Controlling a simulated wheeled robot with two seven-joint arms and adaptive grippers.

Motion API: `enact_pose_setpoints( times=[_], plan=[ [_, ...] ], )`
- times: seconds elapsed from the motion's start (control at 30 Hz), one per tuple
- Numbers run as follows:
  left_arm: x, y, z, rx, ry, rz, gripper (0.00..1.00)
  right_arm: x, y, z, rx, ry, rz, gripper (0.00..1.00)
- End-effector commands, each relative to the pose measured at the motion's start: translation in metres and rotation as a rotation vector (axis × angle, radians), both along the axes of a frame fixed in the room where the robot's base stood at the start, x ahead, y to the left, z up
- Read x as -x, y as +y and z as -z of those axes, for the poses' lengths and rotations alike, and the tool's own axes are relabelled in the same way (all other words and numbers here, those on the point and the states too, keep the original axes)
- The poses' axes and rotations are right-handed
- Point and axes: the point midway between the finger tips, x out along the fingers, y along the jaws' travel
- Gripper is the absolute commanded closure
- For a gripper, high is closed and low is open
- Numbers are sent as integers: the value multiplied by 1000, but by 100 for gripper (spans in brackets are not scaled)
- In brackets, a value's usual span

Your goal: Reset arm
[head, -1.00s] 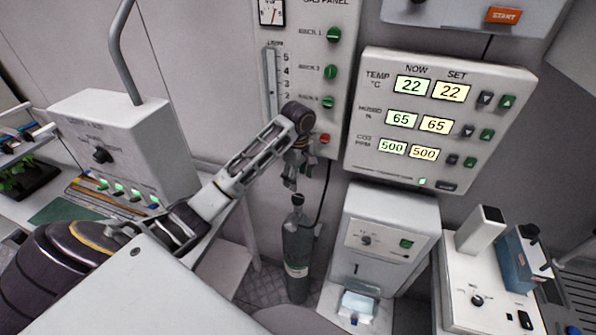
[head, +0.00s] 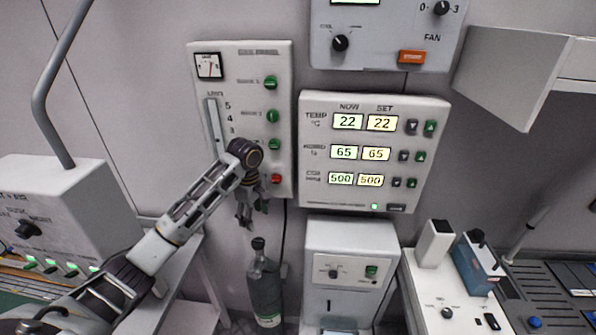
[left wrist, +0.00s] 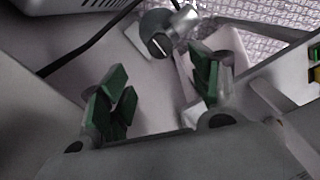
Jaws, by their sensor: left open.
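My left arm comes in from the lower left in the head view. Its gripper (head: 252,212) hangs pointing down in front of the lower part of the gas panel (head: 236,75), above a dark gas cylinder (head: 265,290). In the left wrist view the green-padded fingers of my left gripper (left wrist: 160,95) stand wide apart with nothing between them. The cylinder's top (left wrist: 168,32) shows beyond the fingers, apart from them. My right gripper is in neither view.
A climate display panel (head: 375,150) is on the wall right of the gas panel. Below it stands a white dispenser box (head: 350,262). A white control box (head: 62,215) with a bent pipe is at left. A bench (head: 450,295) with small devices is at right.

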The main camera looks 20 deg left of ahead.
Motion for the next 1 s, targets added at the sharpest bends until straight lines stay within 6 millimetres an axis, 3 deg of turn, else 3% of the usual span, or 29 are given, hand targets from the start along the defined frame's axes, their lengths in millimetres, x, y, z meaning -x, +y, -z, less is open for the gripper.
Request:
enact_pose_setpoints(
  times=[0.33,1.0],
  plan=[
    [6,-10,12,2,-7,62,37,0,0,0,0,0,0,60],
    [71,-84,94,11,-103,633,37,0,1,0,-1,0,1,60]
  ],
)
